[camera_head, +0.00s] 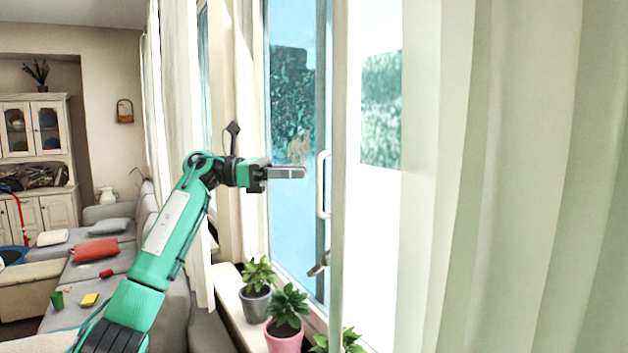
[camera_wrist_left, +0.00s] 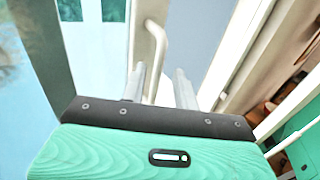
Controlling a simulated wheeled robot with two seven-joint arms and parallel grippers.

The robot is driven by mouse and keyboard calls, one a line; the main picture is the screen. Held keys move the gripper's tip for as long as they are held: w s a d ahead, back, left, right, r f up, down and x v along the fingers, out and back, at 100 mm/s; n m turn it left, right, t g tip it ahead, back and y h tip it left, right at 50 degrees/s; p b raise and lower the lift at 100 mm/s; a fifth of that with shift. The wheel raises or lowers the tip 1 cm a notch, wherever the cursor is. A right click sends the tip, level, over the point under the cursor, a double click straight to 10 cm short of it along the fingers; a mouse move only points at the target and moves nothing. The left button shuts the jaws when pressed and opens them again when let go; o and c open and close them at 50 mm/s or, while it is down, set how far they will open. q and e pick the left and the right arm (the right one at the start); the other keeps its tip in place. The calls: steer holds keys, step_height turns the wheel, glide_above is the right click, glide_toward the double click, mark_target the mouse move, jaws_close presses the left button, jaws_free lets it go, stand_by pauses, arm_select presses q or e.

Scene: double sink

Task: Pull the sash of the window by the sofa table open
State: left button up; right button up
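The window sash (camera_head: 338,120) has a pale frame and blue-tinted glass. A white bar handle (camera_head: 323,185) stands upright on it. My left gripper (camera_head: 303,172) points right at the height of the handle's upper part, just left of it in the head view. In the left wrist view, the two fingers of my left gripper (camera_wrist_left: 160,85) are apart, and the white handle (camera_wrist_left: 158,45) shows beyond and between their tips, near the left finger. I cannot tell if they touch it. My right gripper is out of view.
Potted plants, one in a grey pot (camera_head: 255,305) and one in a pink pot (camera_head: 284,338), stand on the sill below my left arm. A cream curtain (camera_head: 520,180) hangs at right. A grey sofa (camera_head: 110,262) and a cabinet (camera_head: 35,150) are at left.

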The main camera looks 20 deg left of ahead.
arm_select(q)
steer(key=b+v, duration=0.1)
steer(key=v, duration=0.7)
steer(key=shift+b, duration=0.35)
steer(key=shift+a, duration=0.1)
